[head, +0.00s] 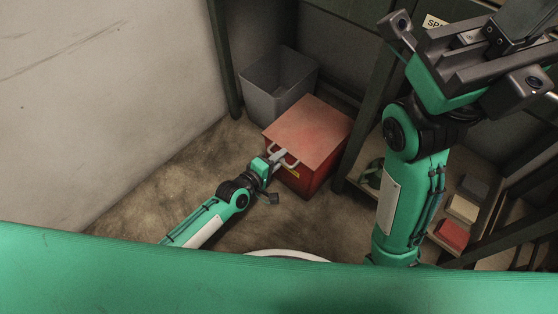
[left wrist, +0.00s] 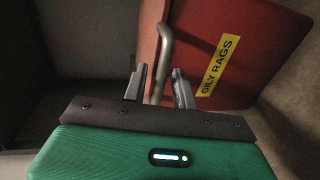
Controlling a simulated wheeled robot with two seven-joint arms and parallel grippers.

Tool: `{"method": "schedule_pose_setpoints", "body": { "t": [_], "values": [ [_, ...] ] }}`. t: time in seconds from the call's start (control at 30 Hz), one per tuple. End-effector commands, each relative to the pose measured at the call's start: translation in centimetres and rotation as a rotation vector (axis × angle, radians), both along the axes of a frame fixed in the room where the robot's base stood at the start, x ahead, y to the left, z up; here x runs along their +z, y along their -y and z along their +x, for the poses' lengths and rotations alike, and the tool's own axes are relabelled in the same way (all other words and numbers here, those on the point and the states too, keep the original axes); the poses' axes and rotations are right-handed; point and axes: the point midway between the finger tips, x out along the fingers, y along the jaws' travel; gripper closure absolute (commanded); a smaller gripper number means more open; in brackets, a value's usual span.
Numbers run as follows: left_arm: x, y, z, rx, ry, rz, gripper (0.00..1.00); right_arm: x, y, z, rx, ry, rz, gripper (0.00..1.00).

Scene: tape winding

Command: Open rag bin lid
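The rag bin (head: 300,178) is a red box on the floor with a flat, paler red lid (head: 308,130) lying shut on top. A pale bar handle (head: 292,160) runs along its near left edge. In the left wrist view the bin (left wrist: 250,45) shows a yellow "OILY RAGS" label (left wrist: 218,65), and the handle (left wrist: 164,50) passes between my fingers. My left gripper (head: 278,157) is at the handle; its fingers (left wrist: 159,88) stand apart with gaps beside the bar.
A grey open bin (head: 275,88) stands behind the rag bin. A pale wall (head: 100,100) rises on the left. The floor (head: 165,195) left of the bin is clear.

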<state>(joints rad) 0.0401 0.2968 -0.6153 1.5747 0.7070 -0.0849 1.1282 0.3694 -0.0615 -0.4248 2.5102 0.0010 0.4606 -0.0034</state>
Motion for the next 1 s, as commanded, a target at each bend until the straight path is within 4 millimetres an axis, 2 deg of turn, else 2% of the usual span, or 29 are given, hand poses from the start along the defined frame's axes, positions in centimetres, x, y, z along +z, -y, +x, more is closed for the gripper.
{"method": "schedule_pose_setpoints", "body": {
  "t": [0.3, 0.43, 0.77, 1.0],
  "values": [
    [0.0, 0.1, 0.2, 0.0, 0.0, 0.001, 0.74, 0.1, 0.0, 0.0, 0.0, 0.003, 0.001, 1.0],
    [0.0, 0.1, 0.2, 0.0, 0.0, 0.001, 1.0, 0.1, 0.0, 0.0, 0.0, 0.003, 0.001, 1.0],
    [0.1, 0.1, 0.1, 0.0, -0.002, 0.002, 1.0, 0.3, 0.0, -0.1, 0.0, 0.005, 0.002, 1.0],
    [1.1, 0.1, 0.2, 0.001, -0.019, 0.014, 1.0, 0.5, -0.2, 0.0, -0.002, -0.009, -0.009, 1.0]
  ]
}}
